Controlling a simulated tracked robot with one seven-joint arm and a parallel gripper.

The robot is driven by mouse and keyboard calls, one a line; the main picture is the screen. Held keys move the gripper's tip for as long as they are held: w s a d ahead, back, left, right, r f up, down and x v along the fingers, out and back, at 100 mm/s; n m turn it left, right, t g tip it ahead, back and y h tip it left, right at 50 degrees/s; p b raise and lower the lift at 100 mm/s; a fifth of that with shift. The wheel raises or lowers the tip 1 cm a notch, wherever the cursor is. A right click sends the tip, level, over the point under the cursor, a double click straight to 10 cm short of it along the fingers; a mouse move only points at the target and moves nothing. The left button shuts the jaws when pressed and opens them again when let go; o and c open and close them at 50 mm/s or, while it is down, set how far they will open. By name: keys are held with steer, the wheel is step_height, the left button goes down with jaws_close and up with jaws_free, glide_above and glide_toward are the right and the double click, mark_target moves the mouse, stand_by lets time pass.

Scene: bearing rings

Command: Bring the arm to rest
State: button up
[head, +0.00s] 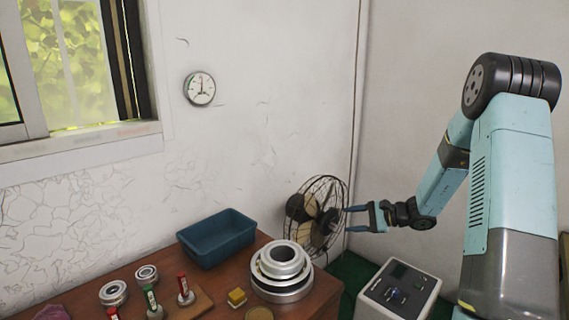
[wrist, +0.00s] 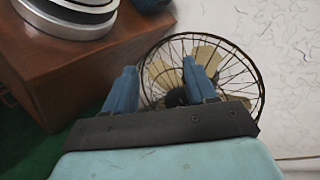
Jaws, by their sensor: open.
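My gripper (head: 357,219) is open and empty, with its two blue fingers apart. In the head view it is level, pointing left in front of the fan, to the right of the table and above its top. In the wrist view the fingers of my gripper (wrist: 162,90) reach up the picture, with the fan behind them. My arm bends at the elbow at the upper right of the head view and comes down to the gripper. I cannot tell how near the fingers are to the fan.
The wooden table (head: 322,290) holds a stepped metal ring stack (head: 283,262), a blue bin (head: 217,238), bearing rings (head: 113,293), upright posts (head: 185,290) and a yellow block (head: 237,297). The wire-caged fan (head: 318,215) stands behind. A white box (head: 400,290) stands right of the table.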

steer(key=s+a+r+n+g+h, duration=0.2)
steer(key=s+a+r+n+h, duration=0.15)
steer(key=s+r, duration=0.4)
steer(key=s+a+r+n+g+h, duration=0.2)
steer(key=s+r+n, duration=0.3)
steer(key=s, duration=0.4)
steer(key=s+d+r+n+t+h, duration=0.1)
steer(key=s+d+r+h, duration=0.1)
steer(key=s, duration=0.4)
steer(key=s+d+r+n+t+h, duration=0.1)
steer(key=s+d+r+t+h, duration=0.1)
steer(key=s+r, duration=0.3)
steer(key=s+d+r+n+t+h, duration=0.1)
steer(key=s+d+r+h, duration=0.1)
steer(key=s, duration=0.6)
steer(key=shift+s+d+r+n+h, duration=0.35)
steer(key=shift+s+r+h, duration=0.05)
steer(key=shift+r+h, duration=0.5)
steer(key=shift+c, duration=0.2)
steer(key=shift+c, duration=1.1)
steer(key=shift+s, duration=0.1)
